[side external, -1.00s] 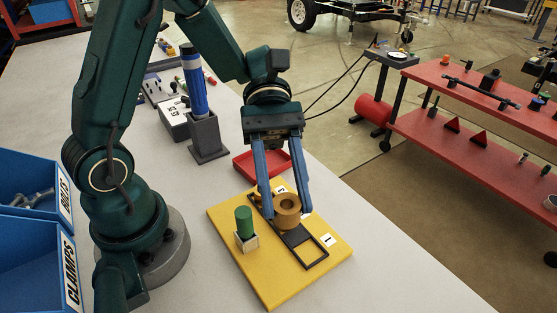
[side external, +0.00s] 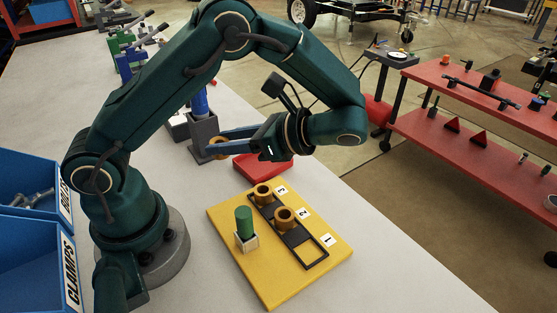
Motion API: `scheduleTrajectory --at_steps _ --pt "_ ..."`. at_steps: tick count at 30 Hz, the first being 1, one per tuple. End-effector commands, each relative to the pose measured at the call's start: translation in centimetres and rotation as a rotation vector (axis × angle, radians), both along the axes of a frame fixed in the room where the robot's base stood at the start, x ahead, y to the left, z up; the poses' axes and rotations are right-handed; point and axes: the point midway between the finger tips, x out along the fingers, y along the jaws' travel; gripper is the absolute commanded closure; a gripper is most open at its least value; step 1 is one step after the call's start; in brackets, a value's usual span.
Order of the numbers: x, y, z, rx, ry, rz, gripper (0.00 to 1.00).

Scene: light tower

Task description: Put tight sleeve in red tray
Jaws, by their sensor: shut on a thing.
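My gripper (side external: 217,144) is tilted to near horizontal, its blue fingers pointing left. It is shut on a tan-brown sleeve (side external: 217,150), held in the air and seen just in front of the grey holder. Whether the sleeve touches the holder cannot be told. The red tray (side external: 266,168) lies on the table behind the yellow board, partly hidden by my gripper. Two similar sleeves stand on the board, one at label 3 (side external: 263,190) and one at label 2 (side external: 285,213). The square at label 1 is empty. Which sleeve is the tight one cannot be told by looks.
The yellow board (side external: 238,268) carries a green cylinder (side external: 244,220) in a pale square holder. A grey holder (side external: 203,130) with a blue cylinder (side external: 201,101) stands behind my gripper. Blue bins (side external: 35,240) are at the left. The table's right edge is close to the tray.

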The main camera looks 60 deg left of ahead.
Motion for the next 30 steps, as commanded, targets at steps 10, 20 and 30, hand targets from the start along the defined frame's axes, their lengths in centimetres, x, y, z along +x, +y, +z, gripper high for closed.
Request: scheduleTrajectory --at_steps 10,20,30 --pt "7.6 2.8 4.5 -0.001 -0.007 -0.484 1.0" --pt "9.5 3.0 3.2 0.0 0.009 -0.587 1.0" --pt "9.5 3.0 -1.1 -0.001 0.007 -0.585 1.0"
